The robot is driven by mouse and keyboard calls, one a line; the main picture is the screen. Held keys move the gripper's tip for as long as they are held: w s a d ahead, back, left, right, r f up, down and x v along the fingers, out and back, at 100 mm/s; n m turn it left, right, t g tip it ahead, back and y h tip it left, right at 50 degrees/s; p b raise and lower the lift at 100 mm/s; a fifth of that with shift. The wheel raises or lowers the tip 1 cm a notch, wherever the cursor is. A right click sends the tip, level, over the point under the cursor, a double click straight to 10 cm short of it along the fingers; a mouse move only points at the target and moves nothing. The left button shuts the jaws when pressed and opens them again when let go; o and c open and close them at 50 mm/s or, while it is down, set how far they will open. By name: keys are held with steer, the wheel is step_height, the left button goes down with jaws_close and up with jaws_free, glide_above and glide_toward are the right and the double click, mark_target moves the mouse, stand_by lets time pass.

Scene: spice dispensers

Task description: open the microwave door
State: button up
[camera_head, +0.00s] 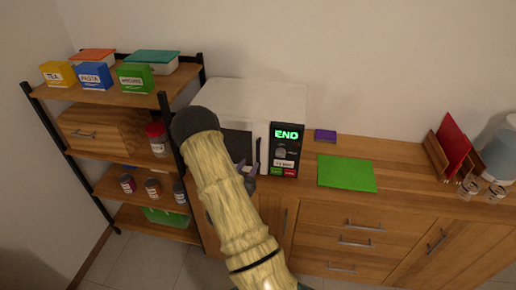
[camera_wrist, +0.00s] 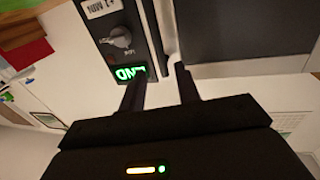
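The white microwave (camera_head: 250,98) stands on the wooden counter, and its door looks shut. Its dark window (camera_head: 237,143) is partly hidden by my arm; the window also shows in the wrist view (camera_wrist: 245,35). The upright door handle (camera_head: 257,157) sits between the window and the black control panel (camera_head: 285,150). The panel shows a green "END" display, seen upside down in the wrist view (camera_wrist: 130,72). My gripper (camera_wrist: 160,80) is open, its two fingers apart in front of the strip between panel and window. I cannot tell whether the fingers touch the handle.
A shelf (camera_head: 110,98) with boxes and jars stands left, close to my arm. On the counter to the right lie a green mat (camera_head: 346,173) and a small purple box (camera_head: 325,135). Glass jars (camera_head: 468,189) and a red book (camera_head: 453,143) stand farther right.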

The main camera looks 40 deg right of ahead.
mark_target(257, 152)
steer(key=p+x, duration=0.2)
steer(key=x, duration=0.7)
steer(key=shift+d+f, duration=0.1)
steer(key=shift+c, duration=0.4)
jaws_close()
